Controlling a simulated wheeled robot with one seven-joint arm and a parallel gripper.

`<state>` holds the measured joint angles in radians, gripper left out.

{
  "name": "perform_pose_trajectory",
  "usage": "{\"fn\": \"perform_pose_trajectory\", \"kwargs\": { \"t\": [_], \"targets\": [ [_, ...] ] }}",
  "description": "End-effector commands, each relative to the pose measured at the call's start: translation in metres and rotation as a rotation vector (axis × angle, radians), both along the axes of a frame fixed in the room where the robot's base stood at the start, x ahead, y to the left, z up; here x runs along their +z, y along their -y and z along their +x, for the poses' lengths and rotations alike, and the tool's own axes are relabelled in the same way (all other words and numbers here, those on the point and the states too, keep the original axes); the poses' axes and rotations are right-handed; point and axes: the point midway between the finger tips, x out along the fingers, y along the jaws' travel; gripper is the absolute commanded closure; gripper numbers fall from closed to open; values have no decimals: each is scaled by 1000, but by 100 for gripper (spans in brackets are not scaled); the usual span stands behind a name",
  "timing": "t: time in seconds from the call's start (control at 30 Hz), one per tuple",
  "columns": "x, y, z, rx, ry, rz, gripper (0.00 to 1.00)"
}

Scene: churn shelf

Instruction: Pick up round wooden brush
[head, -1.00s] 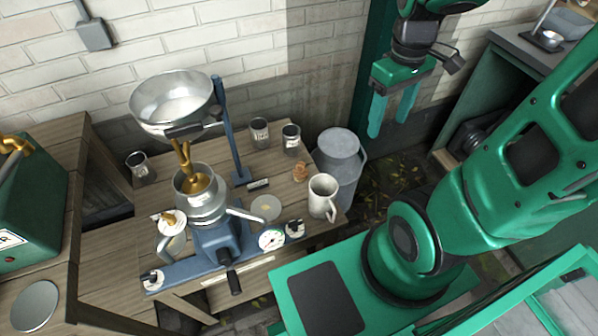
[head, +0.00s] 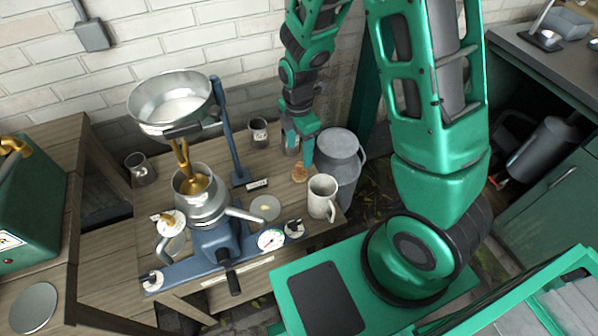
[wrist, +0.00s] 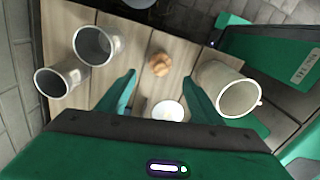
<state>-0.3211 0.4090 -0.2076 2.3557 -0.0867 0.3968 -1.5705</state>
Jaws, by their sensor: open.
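The round wooden brush (head: 300,174) is a small tan, knobbly thing on the wooden table near its right edge. My gripper (head: 299,148) hangs above it, fingers pointing down, and partly covers the view behind it. In the wrist view the brush (wrist: 159,65) lies in line with the gap between the two green fingertips of my gripper (wrist: 159,80). The jaws are apart with nothing between them. The exact height above the brush is hard to tell.
A pale mug (head: 322,198) stands close to the brush. Two metal cups stand on its other side, one (head: 259,132) clear and one mostly behind my gripper. A grey churn (head: 341,150) stands beyond the table edge. A pale disc (head: 265,207) lies nearby, beside the blue separator (head: 214,240).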

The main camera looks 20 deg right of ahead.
Motion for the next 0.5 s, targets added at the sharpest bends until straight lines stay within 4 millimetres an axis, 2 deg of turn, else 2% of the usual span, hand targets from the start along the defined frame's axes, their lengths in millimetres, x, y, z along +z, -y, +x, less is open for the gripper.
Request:
{"fn": "perform_pose_trajectory", "kwargs": {
  "t": [0.1, 0.37, 0.5],
  "targets": [
    [-17, 0, -1, -1, -4, -1, 40],
    [-32, 0, -1, -3, -1, 0, 40],
    [-46, 1, -2, -3, -4, -2, 40]
  ]
}}
